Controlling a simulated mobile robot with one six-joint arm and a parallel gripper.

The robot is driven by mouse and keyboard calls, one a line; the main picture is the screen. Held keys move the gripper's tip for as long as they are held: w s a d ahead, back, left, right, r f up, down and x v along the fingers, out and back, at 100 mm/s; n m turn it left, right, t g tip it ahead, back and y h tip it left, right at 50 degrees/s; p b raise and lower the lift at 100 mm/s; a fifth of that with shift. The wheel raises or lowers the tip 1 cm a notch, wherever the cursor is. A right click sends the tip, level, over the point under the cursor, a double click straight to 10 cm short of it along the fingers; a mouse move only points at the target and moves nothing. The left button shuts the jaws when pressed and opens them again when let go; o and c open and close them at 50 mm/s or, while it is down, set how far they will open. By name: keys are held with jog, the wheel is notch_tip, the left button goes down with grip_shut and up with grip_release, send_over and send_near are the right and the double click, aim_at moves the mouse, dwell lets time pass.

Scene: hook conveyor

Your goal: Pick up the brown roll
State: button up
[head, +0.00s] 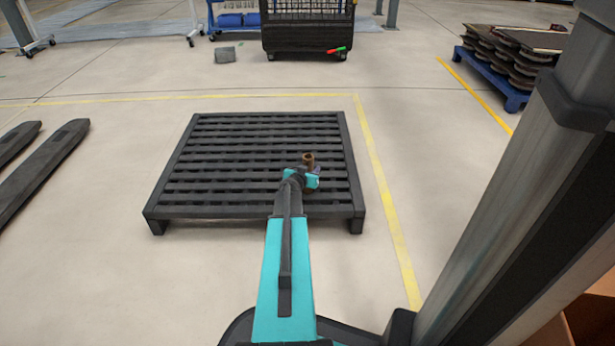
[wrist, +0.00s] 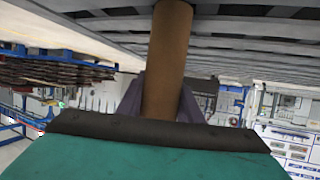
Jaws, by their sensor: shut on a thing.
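The brown roll (head: 308,160) is a small cardboard-coloured tube at the tip of my arm, over the right part of the dark slatted pallet (head: 190,186). In the wrist view the roll (wrist: 168,60) runs from the top edge down to my gripper, whose dark body hides its lower end. My gripper (wrist: 158,100) is shut on the roll, with a purple-grey finger on either side. In the head view my gripper (head: 307,176) is small and partly hidden by the wrist. I cannot tell how far the roll is from the slats.
Yellow floor lines (head: 385,196) run behind and right of the pallet. Dark forks (head: 40,160) lie at the left. A black wire cart (head: 305,36) stands at the back, and a blue pallet with dark stacked pieces (head: 513,55) at back right. The floor around the pallet is mostly clear.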

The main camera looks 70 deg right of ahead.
aim_at(311, 163)
jog(key=shift+r, duration=0.15)
jog(key=r+p, duration=0.2)
jog(key=r, duration=0.1)
jog(key=shift+s+a+r, duration=0.1)
jog(key=shift+a+r, duration=0.1)
jog(key=shift+a, duration=0.15)
jog(key=s+a+p, duration=0.2)
jog(key=a, duration=0.5)
jog(key=s+a+r+p, duration=0.1)
jog(key=s+a+p, duration=0.2)
jog(key=a, duration=0.4)
jog(key=shift+a+r, duration=0.15)
jog(key=shift+r, duration=0.05)
jog(key=shift+s, duration=0.1)
dwell(0.3)
dwell(0.7)
